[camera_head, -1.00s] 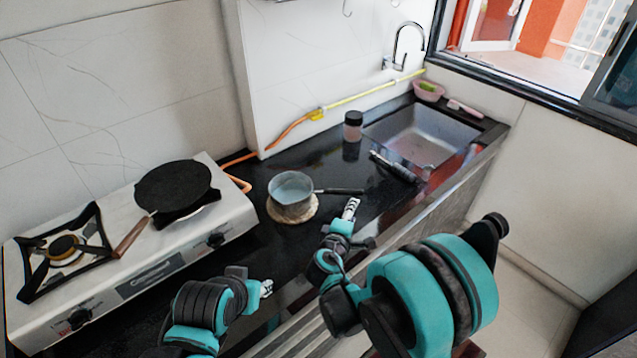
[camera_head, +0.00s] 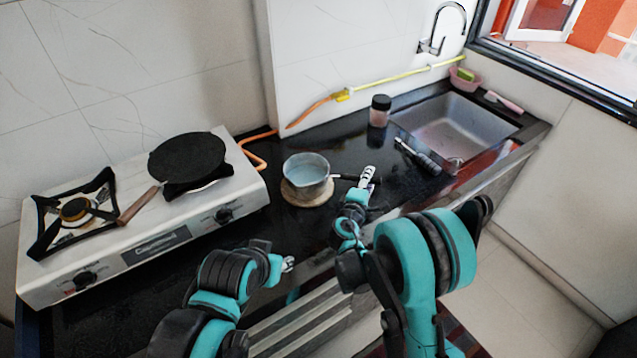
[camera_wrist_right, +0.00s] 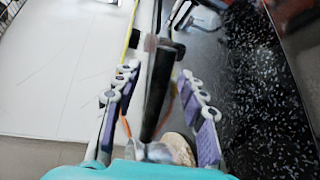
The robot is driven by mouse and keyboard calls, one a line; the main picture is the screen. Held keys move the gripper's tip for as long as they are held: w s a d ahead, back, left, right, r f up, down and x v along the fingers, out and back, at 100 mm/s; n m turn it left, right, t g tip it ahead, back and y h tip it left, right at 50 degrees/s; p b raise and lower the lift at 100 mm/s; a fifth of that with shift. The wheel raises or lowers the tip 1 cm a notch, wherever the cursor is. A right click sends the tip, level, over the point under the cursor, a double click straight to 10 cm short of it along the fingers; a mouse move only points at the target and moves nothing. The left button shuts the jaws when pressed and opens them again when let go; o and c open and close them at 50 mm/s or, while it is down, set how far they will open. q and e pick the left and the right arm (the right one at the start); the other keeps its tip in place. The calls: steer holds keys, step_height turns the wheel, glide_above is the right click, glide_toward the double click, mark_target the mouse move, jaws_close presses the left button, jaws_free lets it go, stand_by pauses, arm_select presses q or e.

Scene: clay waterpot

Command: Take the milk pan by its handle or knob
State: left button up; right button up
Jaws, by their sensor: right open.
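The milk pan (camera_head: 307,172) is a small grey pan standing upright on a round tan mat (camera_head: 308,194) on the black counter. Its dark handle points right, toward my right gripper (camera_head: 367,177), whose fingers overlap the handle's end in the head view. In the right wrist view, the black handle (camera_wrist_right: 158,92) runs between the spread fingers of my right gripper (camera_wrist_right: 160,105), with a gap on both sides. I cannot tell its exact height against the fingers. My left gripper (camera_head: 287,264) is low over the counter's front, apart from the pan; its finger opening is unclear.
A white gas stove (camera_head: 150,235) with a black frying pan (camera_head: 187,160) is at left. A dark-lidded jar (camera_head: 379,111), a dark tool-like object (camera_head: 418,157) and the sink (camera_head: 455,128) are to the right. The counter in front of the stove is clear.

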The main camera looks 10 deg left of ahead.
steer(key=shift+w, duration=0.2)
jaws_close()
steer(key=shift+r, duration=0.1)
